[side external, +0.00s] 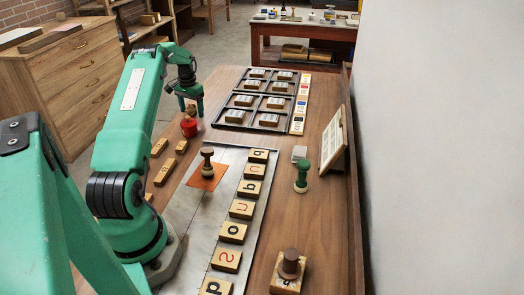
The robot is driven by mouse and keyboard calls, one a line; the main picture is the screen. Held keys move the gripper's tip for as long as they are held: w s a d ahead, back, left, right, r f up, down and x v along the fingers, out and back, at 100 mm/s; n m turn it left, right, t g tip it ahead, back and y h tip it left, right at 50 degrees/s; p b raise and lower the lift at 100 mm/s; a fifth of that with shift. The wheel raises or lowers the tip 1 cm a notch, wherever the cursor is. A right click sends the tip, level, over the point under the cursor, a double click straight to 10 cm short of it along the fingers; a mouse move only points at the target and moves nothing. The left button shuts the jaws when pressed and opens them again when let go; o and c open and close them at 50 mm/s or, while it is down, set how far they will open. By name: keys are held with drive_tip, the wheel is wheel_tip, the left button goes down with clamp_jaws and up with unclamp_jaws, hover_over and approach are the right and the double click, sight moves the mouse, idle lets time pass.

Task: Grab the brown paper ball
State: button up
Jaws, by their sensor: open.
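A small brown rounded thing (191,109), which looks like the brown paper ball, shows at the tip of my gripper (191,104), just behind and above a red cup (189,128). It is too small to tell its texture or whether it rests on the table. My gripper points down at the left edge of the table. Its jaws are open, with the fingers around or just in front of the brown thing. I cannot tell whether they touch it.
Wooden letter blocks (232,232) stand in a row on a metal plate. A brown-handled stamp (207,160) stands on an orange card. A black divided tray (242,100) lies behind. A green stamp (301,177) and a tilted board (334,141) stand at right.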

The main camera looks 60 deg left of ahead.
sight(192, 105)
drive_tip(key=shift+c, duration=0.2)
drive_tip(key=c, duration=1)
drive_tip(key=shift+r, duration=0.75)
wheel_tip(192, 105, up, 3)
drive_tip(key=shift+w+d, duration=0.1)
drive_tip(key=shift+d, duration=0.05)
drive_tip(key=w+d+r, duration=0.5)
drive_tip(key=d+r, duration=0.1)
drive_tip(key=d, duration=0.4)
drive_tip(key=shift+d+r, duration=0.15)
drive_tip(key=shift+r, duration=0.1)
